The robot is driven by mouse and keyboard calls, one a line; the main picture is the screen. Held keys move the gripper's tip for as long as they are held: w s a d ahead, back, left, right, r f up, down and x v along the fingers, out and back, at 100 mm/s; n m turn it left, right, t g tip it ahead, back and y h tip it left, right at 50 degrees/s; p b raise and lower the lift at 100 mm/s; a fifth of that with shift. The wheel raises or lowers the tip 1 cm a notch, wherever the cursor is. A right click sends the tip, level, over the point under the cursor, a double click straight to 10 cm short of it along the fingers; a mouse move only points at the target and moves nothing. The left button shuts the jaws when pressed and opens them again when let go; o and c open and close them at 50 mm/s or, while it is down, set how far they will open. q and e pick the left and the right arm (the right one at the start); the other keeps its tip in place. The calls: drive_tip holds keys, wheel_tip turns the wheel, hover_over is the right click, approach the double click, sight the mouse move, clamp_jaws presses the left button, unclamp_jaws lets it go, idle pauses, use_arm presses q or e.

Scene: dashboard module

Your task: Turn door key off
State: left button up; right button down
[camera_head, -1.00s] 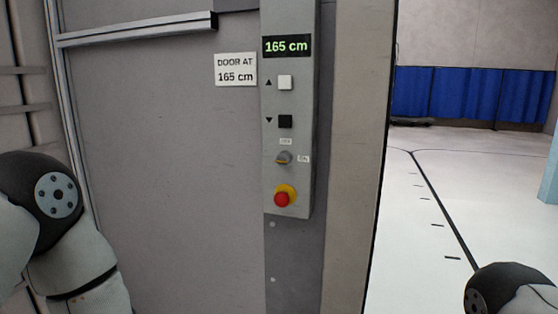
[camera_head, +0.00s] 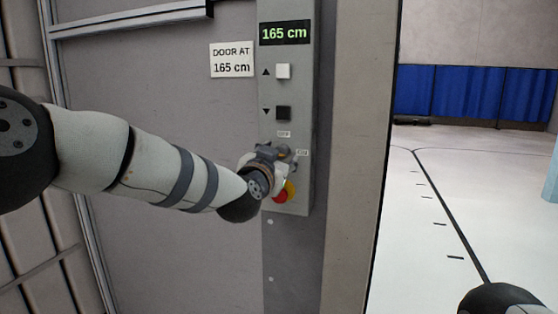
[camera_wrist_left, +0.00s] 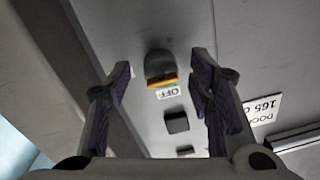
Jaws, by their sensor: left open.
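The door key switch (camera_wrist_left: 160,66) is a dark round knob with a yellow-orange bar. In the left wrist view it sits between my left fingers, with a gap on each side. The bar lies crosswise beside the OFF label (camera_wrist_left: 168,92). My left gripper (camera_head: 284,153) is at the panel over the key; its open fingers also show in the left wrist view (camera_wrist_left: 162,60). My right gripper is out of view.
The grey control panel (camera_head: 300,90) carries a white button (camera_head: 283,71), a black button (camera_head: 284,113) and a 165 cm display (camera_head: 285,33). A red emergency stop (camera_head: 281,195) on yellow sits just below my left gripper. Open floor (camera_head: 420,240) lies to the right.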

use_arm(q)
drive_tip(key=shift+w+d+r, duration=0.1)
drive_tip(key=shift+w+r, duration=0.05)
drive_tip(key=shift+w, duration=0.2)
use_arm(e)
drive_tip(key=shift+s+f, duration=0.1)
use_arm(q)
clamp_jaws()
